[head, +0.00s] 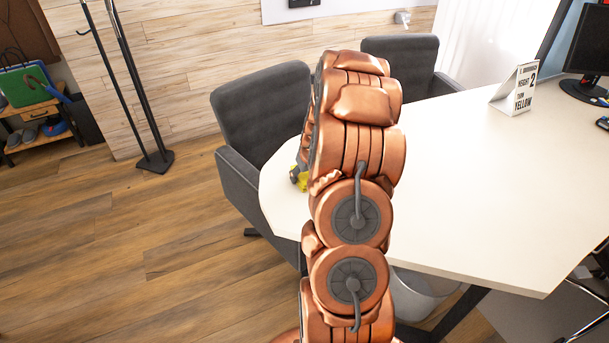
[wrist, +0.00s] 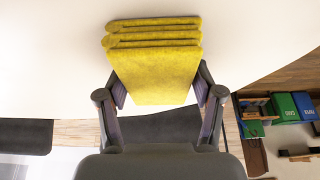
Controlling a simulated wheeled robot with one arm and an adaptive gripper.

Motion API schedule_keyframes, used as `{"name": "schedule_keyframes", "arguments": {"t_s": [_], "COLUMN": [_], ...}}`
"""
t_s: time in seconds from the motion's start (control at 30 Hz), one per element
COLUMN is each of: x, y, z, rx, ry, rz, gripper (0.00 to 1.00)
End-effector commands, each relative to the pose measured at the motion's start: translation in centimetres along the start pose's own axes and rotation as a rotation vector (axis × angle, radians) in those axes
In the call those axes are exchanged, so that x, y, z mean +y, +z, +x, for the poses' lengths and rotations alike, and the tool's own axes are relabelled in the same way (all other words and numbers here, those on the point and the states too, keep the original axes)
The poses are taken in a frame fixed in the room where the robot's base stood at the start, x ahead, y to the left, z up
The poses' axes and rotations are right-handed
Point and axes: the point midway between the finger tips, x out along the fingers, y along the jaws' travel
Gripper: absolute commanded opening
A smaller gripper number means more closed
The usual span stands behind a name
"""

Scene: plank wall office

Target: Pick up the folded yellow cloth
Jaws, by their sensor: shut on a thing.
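The folded yellow cloth (wrist: 155,75) shows large in the wrist view, as a thick stack of folded layers. My gripper (wrist: 160,92) is shut on it, with one dark finger against each side. In the head view, only a small bit of the yellow cloth (head: 302,181) shows beside my copper arm, near the left end of the white table (head: 460,180). My arm hides most of the cloth and the gripper there. I cannot tell whether the cloth touches the table.
A grey chair (head: 262,105) stands close against the table's left end, and another grey chair (head: 402,62) is behind. A white sign (head: 515,88) and a monitor (head: 588,45) stand at the far right. A waste bin (head: 422,292) is under the table. The table's middle is clear.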

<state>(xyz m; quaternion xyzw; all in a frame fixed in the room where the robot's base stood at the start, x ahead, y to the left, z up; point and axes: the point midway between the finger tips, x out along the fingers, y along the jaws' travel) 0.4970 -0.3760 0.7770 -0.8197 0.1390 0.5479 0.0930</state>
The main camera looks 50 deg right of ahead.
Motion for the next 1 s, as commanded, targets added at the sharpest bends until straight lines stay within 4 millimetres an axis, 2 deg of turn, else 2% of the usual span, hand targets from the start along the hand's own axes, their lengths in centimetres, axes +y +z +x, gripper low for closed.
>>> {"name": "schedule_keyframes", "arguments": {"t_s": [0.2, 0.5, 0.77, 1.0], "x": [0.1, 0.1, -0.6, -1.4], "y": [-0.4, -1.6, 0.6, 3.6], "z": [-0.8, -3.6, -4.8, -6.4], "rx": [0.002, 0.002, 0.003, 0.004], "ry": [0.001, 0.002, 0.001, 0.001], "rz": [-0.001, -0.001, 0.0, 0.001], "gripper": [0.32, 0.32, 0.32, 0.32]}}
